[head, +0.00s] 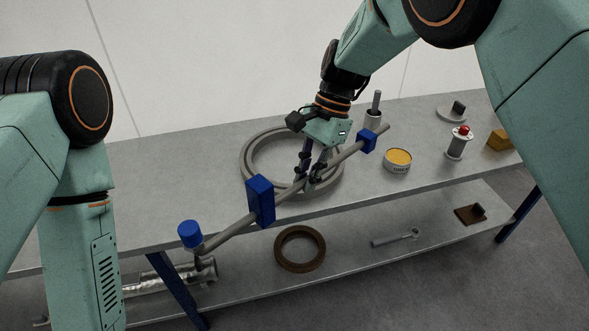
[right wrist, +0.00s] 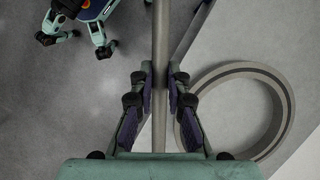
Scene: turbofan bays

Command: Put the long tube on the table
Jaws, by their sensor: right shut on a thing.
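The long tube (head: 232,229) is a thin grey pipe with two blue blocks on it and a blue cap at its near left end. My right gripper (head: 311,182) is shut on the tube between the two blue blocks. The tube slants across the front edge of the table (head: 212,218), its left end out past the edge. Whether it touches the tabletop I cannot tell. In the right wrist view the tube (right wrist: 160,60) runs between the fingers (right wrist: 160,88). My left arm shows at the left of the head view, but its gripper is out of sight.
A large grey ring (head: 247,165) lies on the table behind the tube. To the right stand a yellow-topped can (head: 397,162), a red-topped cylinder (head: 459,144) and a yellow block (head: 499,140).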

